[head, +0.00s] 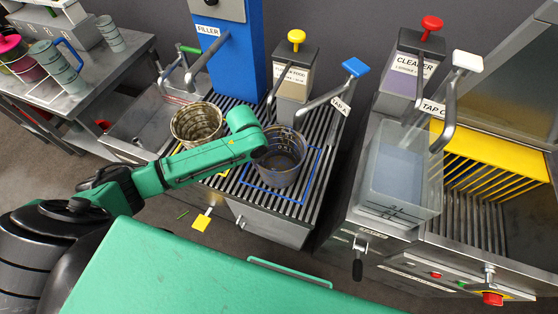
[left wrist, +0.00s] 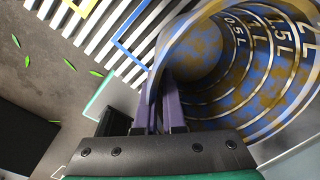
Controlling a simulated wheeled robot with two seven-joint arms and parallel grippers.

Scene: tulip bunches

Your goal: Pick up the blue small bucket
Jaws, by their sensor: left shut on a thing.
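A small grey-blue bucket (head: 282,172) is on the slatted grate inside the blue square outline, below the tap labelled TAP A. In the left wrist view the bucket (left wrist: 205,55) fills the upper right; its inside is blue with brown stains and has litre marks. My left gripper (left wrist: 165,108) is shut on the bucket's near wall, with its purple fingers at the rim. In the head view my green left arm covers the fingers and part of the bucket's left side. I cannot tell whether the bucket is clear of the grate. My right gripper is not in view.
A second, stained bucket (head: 196,123) stands left on the yellow outline. A blue filler column (head: 237,60) and a dispenser with a yellow knob (head: 293,85) stand behind. A clear container (head: 401,178) is at the right. Tap A's spout (head: 318,97) reaches over near the bucket.

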